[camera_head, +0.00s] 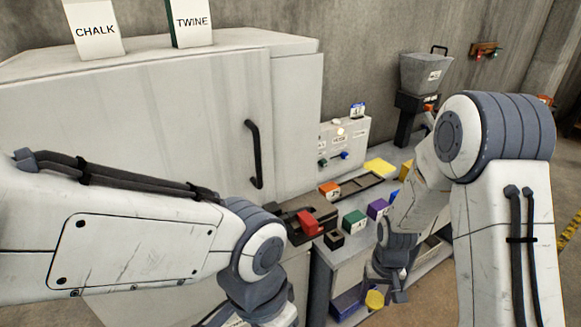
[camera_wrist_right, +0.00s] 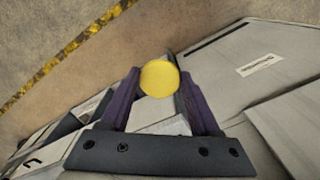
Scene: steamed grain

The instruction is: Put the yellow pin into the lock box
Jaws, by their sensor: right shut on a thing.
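The yellow pin shows as a round yellow top in the right wrist view (camera_wrist_right: 159,78), between the two dark purple fingers of my right gripper (camera_wrist_right: 160,86). The gripper is shut on it. In the head view the yellow pin (camera_head: 374,299) is at the tip of my right gripper (camera_head: 384,294), low in front of the workbench. The pin's shaft is hidden. No lock box can be named with certainty; a dark unit with a red block (camera_head: 308,223) stands on the bench's left end. My left arm reaches in from the left; its fingers are not in view.
Orange, green and purple labelled blocks (camera_head: 354,221) stand on the bench. A white panel box (camera_head: 345,150) with a blue knob stands behind them, with a grey hopper (camera_head: 427,72) to its right. A large grey cabinet (camera_head: 150,110) fills the left. A blue bin (camera_head: 347,303) is below.

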